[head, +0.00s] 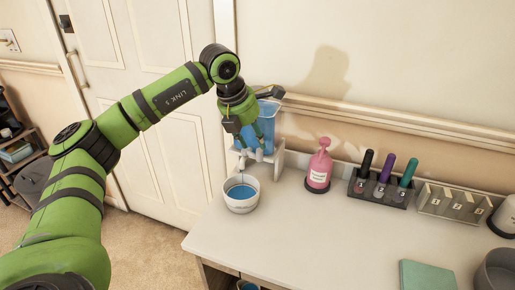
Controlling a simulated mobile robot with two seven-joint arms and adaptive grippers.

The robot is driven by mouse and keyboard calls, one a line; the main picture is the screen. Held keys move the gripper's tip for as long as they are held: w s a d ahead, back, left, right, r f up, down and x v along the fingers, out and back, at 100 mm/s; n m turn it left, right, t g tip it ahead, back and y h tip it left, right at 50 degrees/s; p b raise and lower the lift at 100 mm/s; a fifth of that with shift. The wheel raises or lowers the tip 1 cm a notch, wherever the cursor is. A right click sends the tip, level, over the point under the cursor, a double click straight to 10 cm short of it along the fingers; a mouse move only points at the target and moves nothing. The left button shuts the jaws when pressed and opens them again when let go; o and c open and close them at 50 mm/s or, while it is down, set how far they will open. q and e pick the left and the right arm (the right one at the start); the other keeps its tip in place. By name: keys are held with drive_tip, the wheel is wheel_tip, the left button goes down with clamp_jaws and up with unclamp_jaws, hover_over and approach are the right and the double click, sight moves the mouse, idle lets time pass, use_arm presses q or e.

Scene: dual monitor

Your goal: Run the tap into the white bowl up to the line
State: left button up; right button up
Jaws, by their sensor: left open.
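The white bowl (241,204) stands upright on the table near its left end, with blue liquid inside. A darker band shows on the bowl's outside; I cannot make out a fill line inside. The blue water container (268,128) sits on a white stand (276,158) behind the bowl. The pale tap (241,158) hangs above the bowl, and a thin stream seems to run from it into the bowl. My left gripper (235,136) is open, pointing down just above the tap, partly hiding the container. I cannot tell whether it touches the tap. My right gripper is out of view.
A pink pump bottle (318,170), a rack of dark, purple and teal markers (381,190) and a numbered slotted holder (452,204) line the wall. A green book (428,275) lies at the front right. The table's middle (300,235) is clear.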

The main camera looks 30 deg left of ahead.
sight(260, 149)
use_arm(q)
drive_tip(key=x, duration=0.4)
drive_tip(key=shift+w+f, duration=0.2)
drive_tip(key=shift+f, duration=0.2)
drive_tip(key=c, duration=0.8)
clamp_jaws()
drive_tip(key=shift+w+d+f+n+y, duration=0.15)
drive_tip(key=shift+w+n+y, duration=0.2)
drive_tip(key=shift+n, duration=0.45)
drive_tip(key=shift+w+n+y, duration=0.35)
drive_tip(key=shift+n, duration=0.65)
drive_tip(key=shift+r, duration=0.25)
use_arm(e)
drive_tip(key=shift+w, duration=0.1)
